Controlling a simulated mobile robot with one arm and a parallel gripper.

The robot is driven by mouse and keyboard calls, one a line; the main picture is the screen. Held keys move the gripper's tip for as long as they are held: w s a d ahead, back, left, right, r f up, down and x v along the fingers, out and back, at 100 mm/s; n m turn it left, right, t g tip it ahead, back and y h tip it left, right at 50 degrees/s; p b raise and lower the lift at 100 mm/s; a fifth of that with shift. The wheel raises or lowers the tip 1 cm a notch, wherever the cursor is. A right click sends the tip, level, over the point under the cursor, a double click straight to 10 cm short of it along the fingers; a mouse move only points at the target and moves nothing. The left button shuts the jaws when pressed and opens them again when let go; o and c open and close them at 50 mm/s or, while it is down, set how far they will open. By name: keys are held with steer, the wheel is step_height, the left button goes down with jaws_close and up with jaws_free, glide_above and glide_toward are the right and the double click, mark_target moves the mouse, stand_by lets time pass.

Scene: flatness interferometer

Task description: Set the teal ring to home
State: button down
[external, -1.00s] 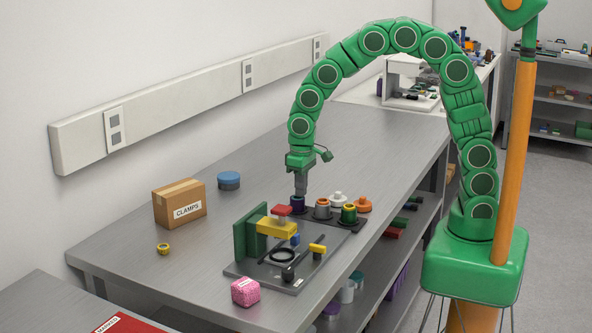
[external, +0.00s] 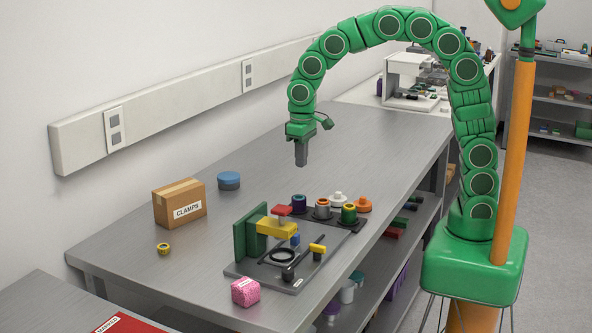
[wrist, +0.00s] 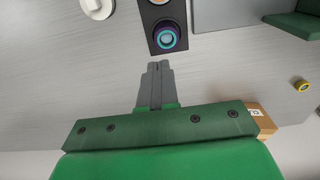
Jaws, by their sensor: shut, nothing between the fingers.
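The teal ring (wrist: 166,37) shows in the wrist view at the top of a purple cup-like piece. This purple piece (external: 299,203) stands upright at the left end of a dark rack (external: 356,226) on the bench in the external view. The ring itself is too small to make out there. My gripper (external: 301,164) is shut and empty, raised above the bench behind the purple piece and apart from it. In the wrist view, its shut fingertips (wrist: 155,66) point toward the purple piece with a gap between.
An orange-topped grey piece (external: 323,209) and a green piece (external: 348,214) share the rack. The fixture with a green upright (external: 249,236) and yellow arm stands in front. A clamps box (external: 180,204), blue tub (external: 229,181) and pink cube (external: 245,292) stand nearby.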

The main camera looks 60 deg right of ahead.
steer(key=shift+r, duration=2.4)
steer(key=s+d+f, duration=0.1)
steer(key=s+d, duration=0.4)
steer(key=s, duration=0.5)
steer(key=s+d+g, duration=0.1)
steer(key=s+d, duration=0.5)
steer(key=s, duration=0.5)
steer(key=s+d+f+g, duration=0.1)
steer(key=s+d, duration=0.5)
steer(key=s, duration=0.5)
steer(key=shift+f, duration=0.3)
